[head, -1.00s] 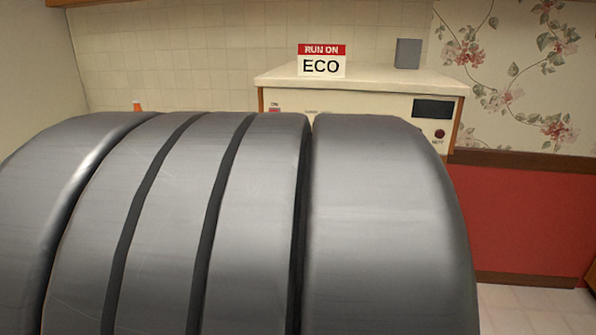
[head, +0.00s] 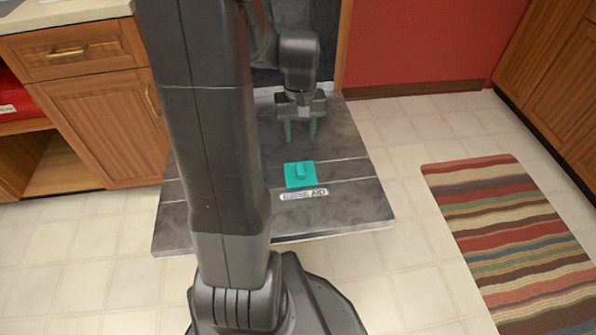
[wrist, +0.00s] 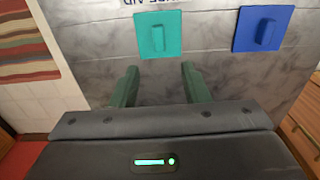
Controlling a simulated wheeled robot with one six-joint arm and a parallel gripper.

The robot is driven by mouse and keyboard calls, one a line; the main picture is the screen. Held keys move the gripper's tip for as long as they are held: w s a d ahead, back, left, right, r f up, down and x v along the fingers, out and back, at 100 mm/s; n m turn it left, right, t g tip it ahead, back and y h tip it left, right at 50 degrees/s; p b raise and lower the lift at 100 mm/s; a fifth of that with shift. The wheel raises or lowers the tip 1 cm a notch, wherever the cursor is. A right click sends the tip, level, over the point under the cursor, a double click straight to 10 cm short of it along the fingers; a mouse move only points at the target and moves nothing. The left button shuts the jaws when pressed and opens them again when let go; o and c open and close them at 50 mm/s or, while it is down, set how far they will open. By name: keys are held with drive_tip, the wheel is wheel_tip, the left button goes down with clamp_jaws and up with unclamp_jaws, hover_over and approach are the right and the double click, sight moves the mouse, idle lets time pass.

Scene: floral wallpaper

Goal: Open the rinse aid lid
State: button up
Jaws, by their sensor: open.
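The teal lid (head: 300,174) with a raised tab lies shut on the grey, lowered dishwasher door (head: 350,205), above a label (head: 304,194) that reads partly as "AID". The teal lid (wrist: 157,36) also shows in the wrist view, at the top middle. My gripper (head: 300,137) is open and empty, its two green fingers apart and on the machine side of the lid. In the wrist view my gripper (wrist: 160,68) has its fingers either side of the lid's line, short of it. Whether the fingertips touch the door I cannot tell.
A blue lid (wrist: 263,29) with a tab sits beside the teal one; my arm hides it in the head view. Wooden cabinets (head: 100,110) stand left. A striped rug (head: 515,235) lies right, with clear tiled floor (head: 415,260) between it and the door.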

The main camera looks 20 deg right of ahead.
sight(300, 169)
wheel_tip(300, 169, down, 14)
drive_tip(key=b, duration=0.5)
drive_tip(key=shift+w+d+f, duration=0.1)
drive_tip(key=shift+d+f, duration=0.05)
clamp_jaws()
